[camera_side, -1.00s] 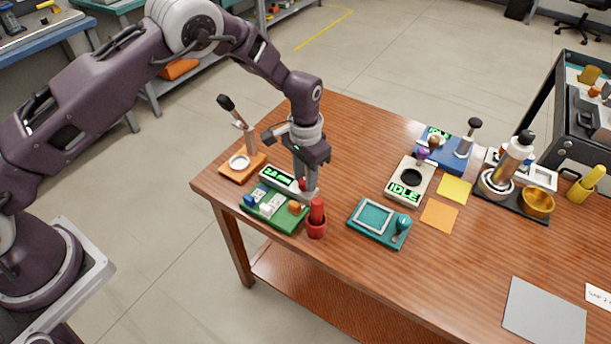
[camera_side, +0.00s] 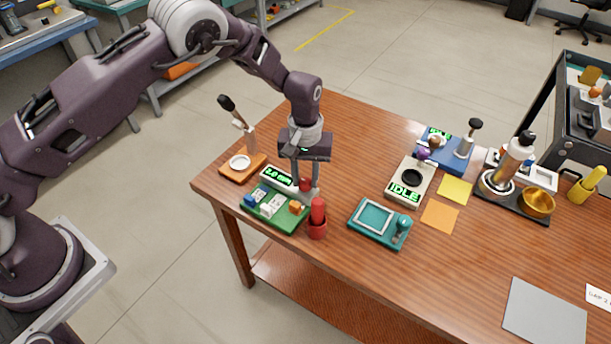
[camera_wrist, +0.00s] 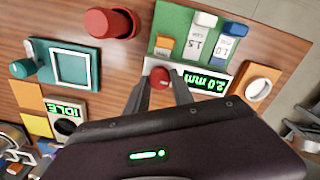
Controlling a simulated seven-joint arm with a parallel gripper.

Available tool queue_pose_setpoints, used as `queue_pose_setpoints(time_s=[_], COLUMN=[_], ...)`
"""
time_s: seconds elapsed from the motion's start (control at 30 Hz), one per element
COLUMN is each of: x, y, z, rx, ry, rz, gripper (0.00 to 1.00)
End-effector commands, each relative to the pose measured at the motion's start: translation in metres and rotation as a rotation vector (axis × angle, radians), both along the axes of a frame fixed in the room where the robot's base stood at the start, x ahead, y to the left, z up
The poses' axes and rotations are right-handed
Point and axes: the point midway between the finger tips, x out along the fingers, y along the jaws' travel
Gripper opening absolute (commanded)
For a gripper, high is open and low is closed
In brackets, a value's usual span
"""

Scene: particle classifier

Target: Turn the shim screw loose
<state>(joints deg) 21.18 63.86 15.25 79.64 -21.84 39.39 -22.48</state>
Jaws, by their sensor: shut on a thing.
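The shim screw has a red knob (camera_side: 306,186) at the right end of a pale gauge block (camera_side: 287,187). Its green display appears to read 2.0 mm, and it shows upside down in the wrist view (camera_wrist: 207,83). My gripper (camera_side: 305,180) points straight down over the knob. In the wrist view its two fingers (camera_wrist: 161,82) stand on either side of the knob (camera_wrist: 160,74) and are shut on it. The screw's shaft is hidden below the knob.
A green tray (camera_side: 263,222) with small labelled blocks lies just in front. A teal framed plate (camera_side: 366,234), an IDLE device (camera_side: 400,197) and an orange stand (camera_side: 233,173) are nearby.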

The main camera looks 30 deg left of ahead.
Motion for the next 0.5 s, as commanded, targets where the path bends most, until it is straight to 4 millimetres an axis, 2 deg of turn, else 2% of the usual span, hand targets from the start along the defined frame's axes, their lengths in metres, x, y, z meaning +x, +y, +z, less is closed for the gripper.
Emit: queue_pose_setpoints(time_s=[0.5], x=[-0.0002], y=[-0.0002], z=[0.0005], rx=[0.000], ry=[0.001], rz=[0.047], gripper=[0.00])
